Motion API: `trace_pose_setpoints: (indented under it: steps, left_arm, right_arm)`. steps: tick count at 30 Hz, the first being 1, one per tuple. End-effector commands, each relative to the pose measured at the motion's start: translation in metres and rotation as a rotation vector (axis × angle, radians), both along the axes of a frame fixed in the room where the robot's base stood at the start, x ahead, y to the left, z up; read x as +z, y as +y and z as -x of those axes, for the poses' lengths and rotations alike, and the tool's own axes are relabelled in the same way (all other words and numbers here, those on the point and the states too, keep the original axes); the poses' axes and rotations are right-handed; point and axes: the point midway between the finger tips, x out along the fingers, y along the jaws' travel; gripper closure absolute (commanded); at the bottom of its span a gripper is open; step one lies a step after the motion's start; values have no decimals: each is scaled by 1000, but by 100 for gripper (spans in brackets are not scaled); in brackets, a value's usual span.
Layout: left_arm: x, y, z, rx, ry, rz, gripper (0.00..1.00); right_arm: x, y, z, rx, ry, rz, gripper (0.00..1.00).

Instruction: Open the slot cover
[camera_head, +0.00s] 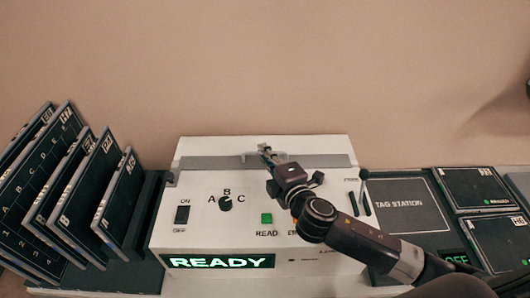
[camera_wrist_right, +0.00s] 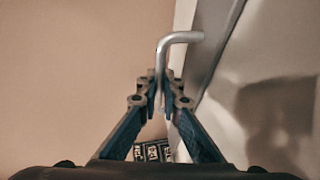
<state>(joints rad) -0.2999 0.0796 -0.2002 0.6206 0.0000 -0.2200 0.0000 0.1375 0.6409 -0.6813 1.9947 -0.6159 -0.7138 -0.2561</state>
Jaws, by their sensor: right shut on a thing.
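The slot cover (camera_head: 215,162) is a grey strip along the upper back of the white scanner box. It also shows as a grey band in the right wrist view (camera_wrist_right: 208,42). Its handle is a bent silver bar, clear in the right wrist view (camera_wrist_right: 181,38) and partly hidden by my gripper in the head view. My right gripper (camera_head: 265,150) is at the handle, its fingers (camera_wrist_right: 160,85) closed around the bar's lower part. My left gripper is not in view.
Dark panels (camera_head: 75,195) stand in a rack at left. A tag station (camera_head: 405,203) lies right, beside a lever (camera_head: 365,190).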

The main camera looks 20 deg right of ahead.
Motion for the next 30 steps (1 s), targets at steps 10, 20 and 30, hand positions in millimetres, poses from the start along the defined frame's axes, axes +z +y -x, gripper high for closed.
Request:
trace_pose_setpoints:
  steps: [10, 20, 30]
  left_arm:
    - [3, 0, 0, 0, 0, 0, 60]
    - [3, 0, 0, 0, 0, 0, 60]
    - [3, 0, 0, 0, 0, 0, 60]
  right_arm:
    - [0, -13, -43, -5, 0, 1, 100]
    - [-1, -20, -66, -2, 2, 0, 100]
    - [-1, -19, -65, -2, 2, 1, 86]
